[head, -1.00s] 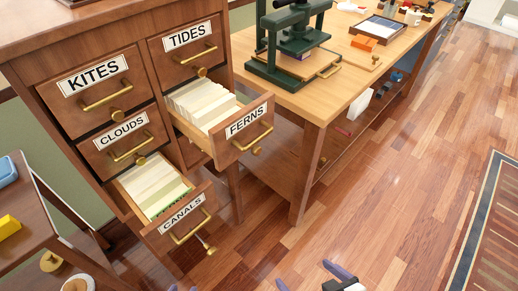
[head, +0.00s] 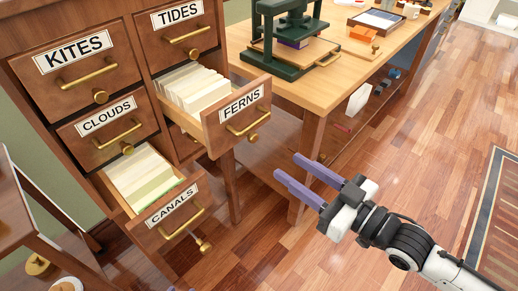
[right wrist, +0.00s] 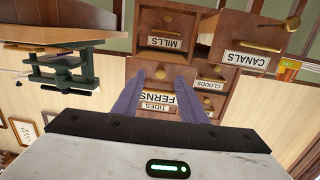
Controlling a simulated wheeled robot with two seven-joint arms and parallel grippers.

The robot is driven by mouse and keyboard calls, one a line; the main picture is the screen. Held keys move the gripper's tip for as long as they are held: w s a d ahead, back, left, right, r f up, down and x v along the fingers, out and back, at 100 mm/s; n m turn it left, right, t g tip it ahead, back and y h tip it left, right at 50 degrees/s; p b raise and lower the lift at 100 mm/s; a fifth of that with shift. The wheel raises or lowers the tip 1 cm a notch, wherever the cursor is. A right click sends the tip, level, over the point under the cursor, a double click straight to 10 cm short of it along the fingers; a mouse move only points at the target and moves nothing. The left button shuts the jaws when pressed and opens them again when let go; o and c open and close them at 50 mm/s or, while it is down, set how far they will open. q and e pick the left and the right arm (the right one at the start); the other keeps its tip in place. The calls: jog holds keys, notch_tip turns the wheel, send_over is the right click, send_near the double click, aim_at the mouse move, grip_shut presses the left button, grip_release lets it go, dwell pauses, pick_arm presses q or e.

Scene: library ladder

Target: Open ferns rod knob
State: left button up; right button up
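The open FERNS drawer (head: 235,118) sticks out of the wooden cabinet, full of cards. Its front has a brass handle (head: 248,122) and a round brass rod knob (head: 252,138) below it. My right gripper (head: 288,165) is open and empty, its purple fingers apart from the drawer, to the right of and below the knob in the head view. Only a trace of purple, perhaps my left gripper (head: 172,288), shows at the bottom edge.
The CANALS drawer (head: 165,215) is open below, its knob (head: 205,246) standing out on a rod. The KITES (head: 75,70), CLOUDS (head: 108,128) and TIDES (head: 180,30) drawers are shut. A workbench (head: 300,88) with a green press (head: 285,45) stands to the right. Floor in front is clear.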

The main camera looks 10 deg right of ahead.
aim_at(255, 138)
jog(key=shift+n+y, duration=0.3)
jog(key=shift+y, duration=0.1)
jog(key=x, duration=0.3)
jog(key=r+x, duration=0.1)
jog(key=x, duration=0.3)
jog(key=r+b+x, duration=0.1)
jog(key=x, duration=0.2)
jog(key=shift+w+a+r, duration=0.1)
jog(key=shift+w+a, duration=0.1)
